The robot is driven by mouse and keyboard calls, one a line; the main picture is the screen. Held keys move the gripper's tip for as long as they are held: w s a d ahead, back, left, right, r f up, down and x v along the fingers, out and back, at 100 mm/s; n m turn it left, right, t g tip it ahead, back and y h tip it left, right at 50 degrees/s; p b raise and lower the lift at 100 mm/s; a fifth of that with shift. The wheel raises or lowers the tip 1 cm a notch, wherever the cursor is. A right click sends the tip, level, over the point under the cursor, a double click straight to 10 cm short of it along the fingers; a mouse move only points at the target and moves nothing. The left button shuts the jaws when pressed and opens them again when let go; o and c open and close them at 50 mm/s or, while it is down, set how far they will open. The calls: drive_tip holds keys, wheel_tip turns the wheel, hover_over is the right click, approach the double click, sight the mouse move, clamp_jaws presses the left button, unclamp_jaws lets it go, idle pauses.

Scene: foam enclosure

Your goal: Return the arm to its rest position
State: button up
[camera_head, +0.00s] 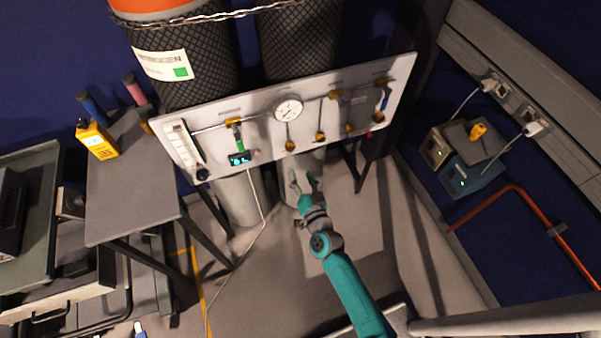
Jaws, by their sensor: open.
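My teal arm (347,283) reaches up from the lower middle of the head view. My gripper (304,183) is at its far end, open, with its two grey fingers apart and nothing visible between them. It shows just below the lower edge of the grey gas panel (267,146). I cannot tell how far it is from the panel or the cylinder behind it.
The panel carries a round gauge (288,109) and several valves. Netted gas cylinders (205,75) stand behind it. A grey side table (130,190) with a yellow meter (98,141) stands left. Boxes (470,165) and a copper pipe (520,195) are right. Floor (275,275) around the arm is mostly clear.

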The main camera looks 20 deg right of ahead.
drive_tip(key=s+d+r+n+g, duration=0.1)
drive_tip(key=s+r+n, duration=0.15)
drive_tip(key=s, duration=2.15)
drive_tip(key=s+r+n+g+y, duration=0.1)
drive_tip(key=s+r+n, duration=0.2)
drive_tip(key=s+r, duration=1.2)
drive_tip(key=s, duration=0.3)
drive_tip(key=shift+s+a+n+g, duration=0.15)
drive_tip(key=shift+n+g, duration=0.2)
drive_tip(key=shift+g, duration=0.05)
